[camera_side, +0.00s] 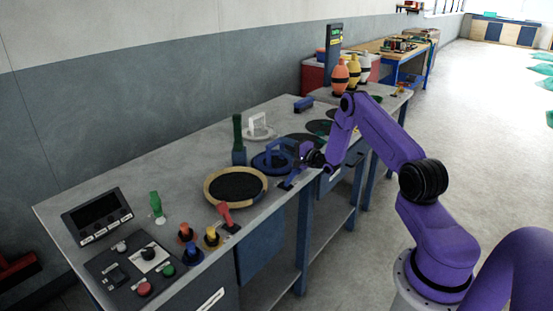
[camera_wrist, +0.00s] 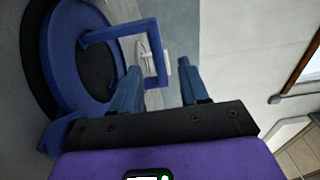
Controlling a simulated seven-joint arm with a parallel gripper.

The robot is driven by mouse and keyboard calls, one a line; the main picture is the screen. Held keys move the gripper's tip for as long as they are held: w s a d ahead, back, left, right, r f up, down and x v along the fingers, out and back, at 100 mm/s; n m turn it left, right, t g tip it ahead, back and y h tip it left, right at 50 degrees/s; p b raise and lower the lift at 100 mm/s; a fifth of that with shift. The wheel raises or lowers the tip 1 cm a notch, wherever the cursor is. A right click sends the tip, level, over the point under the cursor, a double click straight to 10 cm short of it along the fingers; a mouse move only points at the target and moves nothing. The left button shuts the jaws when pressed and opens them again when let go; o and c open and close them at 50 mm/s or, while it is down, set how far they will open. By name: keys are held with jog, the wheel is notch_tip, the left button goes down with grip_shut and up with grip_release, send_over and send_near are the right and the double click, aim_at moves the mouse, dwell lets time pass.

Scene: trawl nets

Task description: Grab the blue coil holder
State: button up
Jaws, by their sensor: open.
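The blue coil holder, a round blue base with a square arched handle, stands on the workbench near its front edge in the side view (camera_side: 264,164). It fills the left of the wrist view (camera_wrist: 60,50), its handle reaching toward the middle. My gripper (camera_side: 304,153) is just right of the holder in the side view. In the wrist view my gripper (camera_wrist: 160,68) has its two blue fingers apart, with the outer bar of the handle showing between the fingertips. I cannot tell whether a finger touches the handle.
A white holder (camera_side: 259,128) stands behind the blue one. A wooden-rimmed round tray (camera_side: 212,196) is to the left, with a dark green post (camera_side: 238,136) behind it. Dark discs lie to the right. Red lever (camera_side: 226,215), buttons and a screen (camera_side: 97,214) are front left.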

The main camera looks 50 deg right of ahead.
aim_at(278, 144)
jog(key=shift+w+d, duration=0.2)
jog(key=shift+w, duration=2.45)
grip_shut()
